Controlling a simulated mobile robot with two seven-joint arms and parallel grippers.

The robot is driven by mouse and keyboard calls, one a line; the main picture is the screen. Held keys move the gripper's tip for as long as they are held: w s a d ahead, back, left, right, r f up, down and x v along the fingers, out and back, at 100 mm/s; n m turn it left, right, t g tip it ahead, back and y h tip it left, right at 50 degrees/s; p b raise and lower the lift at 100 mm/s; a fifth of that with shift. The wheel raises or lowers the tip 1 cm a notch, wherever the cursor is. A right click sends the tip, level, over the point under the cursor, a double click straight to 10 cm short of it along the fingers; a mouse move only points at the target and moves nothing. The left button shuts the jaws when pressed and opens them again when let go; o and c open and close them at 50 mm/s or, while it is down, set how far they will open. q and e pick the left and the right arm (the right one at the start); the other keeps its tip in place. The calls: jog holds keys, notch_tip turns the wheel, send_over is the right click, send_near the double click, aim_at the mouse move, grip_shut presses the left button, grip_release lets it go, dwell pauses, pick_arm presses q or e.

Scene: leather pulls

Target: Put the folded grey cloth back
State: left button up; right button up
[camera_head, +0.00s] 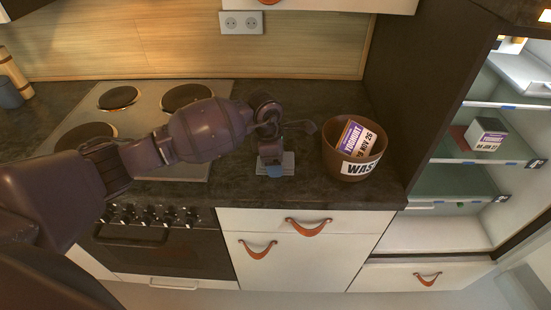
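A small light grey flat piece (288,160), which looks like the folded grey cloth, lies on the dark countertop between the stove and the brown bin. A small blue patch (275,171) shows at its front edge; I cannot tell what it is. My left arm reaches in from the left, and its gripper (270,155) is right over the grey piece, pointing down and covering part of it. The fingers are too small and dark to tell whether they are open or shut, or touching it. My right gripper is not in view.
A brown bin (343,164) labelled "WAS…" holds a yoghurt carton (356,137), close right of my gripper. A stove (150,105) lies under my arm. At right, an open lit fridge (440,175) holds another yoghurt box (487,134). Drawers with leather pulls (308,228) are below.

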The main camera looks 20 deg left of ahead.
pick_arm(q)
jog(key=shift+f, duration=0.1)
jog(key=o, duration=0.8)
jog(key=shift+s+a+r, duration=0.1)
jog(key=shift+a+r, duration=0.2)
jog(key=shift+r, duration=1.75)
jog(key=shift+s+a+r, duration=0.1)
jog(key=shift+a+r, duration=0.2)
jog(key=shift+r, duration=1.75)
jog(key=shift+s+a+r, duration=0.1)
jog(key=shift+a+r, duration=0.2)
jog(key=shift+r, duration=1.75)
